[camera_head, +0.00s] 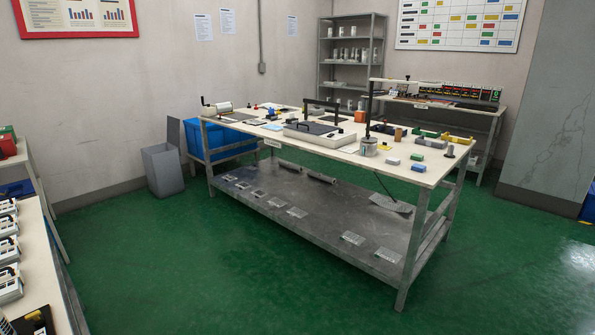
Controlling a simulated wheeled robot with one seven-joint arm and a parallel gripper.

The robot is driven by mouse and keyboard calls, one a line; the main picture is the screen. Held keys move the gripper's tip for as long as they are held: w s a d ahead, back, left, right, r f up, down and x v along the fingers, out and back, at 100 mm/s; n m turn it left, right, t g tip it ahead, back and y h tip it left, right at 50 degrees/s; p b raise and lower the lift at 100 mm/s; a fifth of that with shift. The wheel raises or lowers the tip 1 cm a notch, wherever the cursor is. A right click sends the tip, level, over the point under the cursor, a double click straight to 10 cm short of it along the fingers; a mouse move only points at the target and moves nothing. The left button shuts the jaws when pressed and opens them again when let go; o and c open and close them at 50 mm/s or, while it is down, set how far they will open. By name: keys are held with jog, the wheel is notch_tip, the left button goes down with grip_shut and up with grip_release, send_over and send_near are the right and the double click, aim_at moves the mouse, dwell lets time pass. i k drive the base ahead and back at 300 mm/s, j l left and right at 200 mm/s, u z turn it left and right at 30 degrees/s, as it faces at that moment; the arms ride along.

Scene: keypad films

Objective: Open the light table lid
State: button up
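A low off-white box with a dark flat top (318,131) sits in the middle of the long workbench; it looks like the light table. Its dark top appears to be the lid and lies flat, so it looks closed. A small dark handle shows at its front left edge. A black bar-shaped frame (325,104) stands just behind it. At this distance I cannot make out a hinge or latch. My gripper is not in view.
The workbench (340,155) carries many small items, including a black post (369,110) right of the box. A grey bin (163,170) stands left of it. Another table (42,255) with devices is at the left edge. Green floor (215,270) in front is clear.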

aim_at(318, 129)
jog(key=i, duration=2.55)
jog(key=i+u, duration=0.1)
jog(key=i, duration=0.45)
jog(key=i+l+u, duration=0.15)
jog(key=i, duration=0.4)
jog(key=i+l+u, duration=0.1)
jog(key=i, duration=0.45)
